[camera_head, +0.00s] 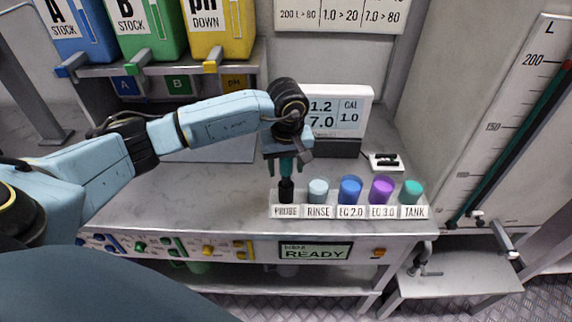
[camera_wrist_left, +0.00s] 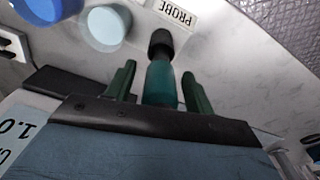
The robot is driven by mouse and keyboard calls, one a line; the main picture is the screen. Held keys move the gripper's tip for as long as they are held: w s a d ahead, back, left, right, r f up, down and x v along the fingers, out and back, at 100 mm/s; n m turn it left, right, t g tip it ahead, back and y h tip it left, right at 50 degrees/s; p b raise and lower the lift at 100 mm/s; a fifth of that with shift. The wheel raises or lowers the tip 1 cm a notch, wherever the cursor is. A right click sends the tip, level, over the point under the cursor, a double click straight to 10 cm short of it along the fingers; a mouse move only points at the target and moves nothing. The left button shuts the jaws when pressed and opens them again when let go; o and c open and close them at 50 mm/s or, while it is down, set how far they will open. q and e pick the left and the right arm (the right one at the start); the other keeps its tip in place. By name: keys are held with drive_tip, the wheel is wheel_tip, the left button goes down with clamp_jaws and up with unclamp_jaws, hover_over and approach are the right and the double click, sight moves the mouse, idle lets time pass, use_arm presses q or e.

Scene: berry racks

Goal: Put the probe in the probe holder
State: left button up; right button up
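The teal probe (camera_head: 286,167) stands upright behind the PROBE label (camera_head: 285,212) at the left end of the labelled row. Its lower end meets a dark cylindrical piece (camera_head: 286,192) that looks like the probe holder; how deep it sits I cannot tell. The probe also shows in the left wrist view (camera_wrist_left: 160,82), with the dark piece (camera_wrist_left: 161,44) beyond it. My left gripper (camera_head: 287,156) is above the holder, pointing down. In the left wrist view its green fingers (camera_wrist_left: 160,78) stand on both sides of the probe, with a visible gap on the left. My right gripper is not in view.
To the right stand the rinse cup (camera_head: 318,189), blue cup (camera_head: 350,188), purple cup (camera_head: 381,189) and teal tank cup (camera_head: 412,190). A meter display (camera_head: 338,112) stands behind. Stock containers (camera_head: 146,29) are at the back left. The bench (camera_head: 180,198) is clear to the left.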

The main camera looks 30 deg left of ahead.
use_arm(q)
drive_tip(key=r, duration=1.3)
drive_tip(key=shift+s+d+r+b, duration=0.2)
drive_tip(key=shift+s+d+b, duration=0.15)
drive_tip(key=shift+b, duration=0.05)
drive_tip(key=shift+d, duration=0.1)
